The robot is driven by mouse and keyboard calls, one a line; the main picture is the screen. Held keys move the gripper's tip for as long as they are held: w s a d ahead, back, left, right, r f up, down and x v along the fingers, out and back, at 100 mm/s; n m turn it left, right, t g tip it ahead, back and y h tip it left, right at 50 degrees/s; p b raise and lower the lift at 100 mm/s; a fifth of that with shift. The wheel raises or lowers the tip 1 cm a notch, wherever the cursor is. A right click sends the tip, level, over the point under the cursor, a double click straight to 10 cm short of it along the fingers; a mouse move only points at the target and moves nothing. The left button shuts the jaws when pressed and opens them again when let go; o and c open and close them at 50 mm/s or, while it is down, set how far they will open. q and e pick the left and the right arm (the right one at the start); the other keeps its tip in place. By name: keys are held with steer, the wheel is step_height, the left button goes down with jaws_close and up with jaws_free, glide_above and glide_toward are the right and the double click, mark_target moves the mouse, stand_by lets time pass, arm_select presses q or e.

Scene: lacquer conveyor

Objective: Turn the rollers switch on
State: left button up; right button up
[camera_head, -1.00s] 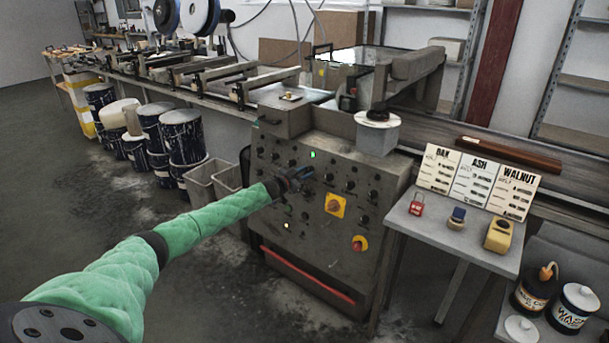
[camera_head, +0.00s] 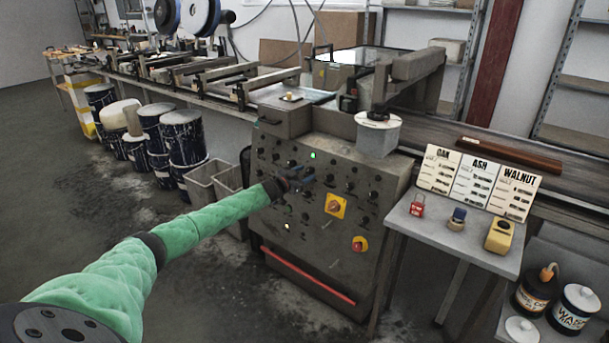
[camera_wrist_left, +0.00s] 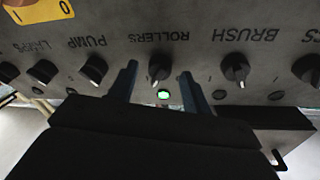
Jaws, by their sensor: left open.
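The rollers switch (camera_wrist_left: 160,68) is a black rotary knob on the grey control panel (camera_head: 330,245). Its ROLLERS label (camera_wrist_left: 162,37) appears upside down in the left wrist view. A lamp (camera_wrist_left: 164,94) beside the knob is lit green. My left gripper (camera_head: 301,176) is at the panel in the head view. In the left wrist view its fingers (camera_wrist_left: 157,88) are apart, one on each side of the rollers knob, with visible gaps. The knob's exact angle is hard to tell. My right gripper is not in view.
The pump knob (camera_wrist_left: 93,69) and brush knob (camera_wrist_left: 235,68) flank the rollers knob closely. A yellow-plated switch (camera_head: 335,205) and a red-and-yellow button (camera_head: 360,244) sit lower on the panel. A side table (camera_head: 430,228) stands to the right.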

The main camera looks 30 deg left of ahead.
arm_select(q)
steer(key=s+a, duration=0.1)
steer(key=s, duration=0.6)
steer(key=shift+a+b, duration=0.2)
steer(key=shift+b, duration=0.25)
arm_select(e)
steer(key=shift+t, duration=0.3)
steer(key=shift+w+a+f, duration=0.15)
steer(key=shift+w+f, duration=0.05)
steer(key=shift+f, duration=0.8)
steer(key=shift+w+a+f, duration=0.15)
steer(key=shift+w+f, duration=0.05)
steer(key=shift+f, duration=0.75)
arm_select(q)
steer(key=shift+s, duration=0.1)
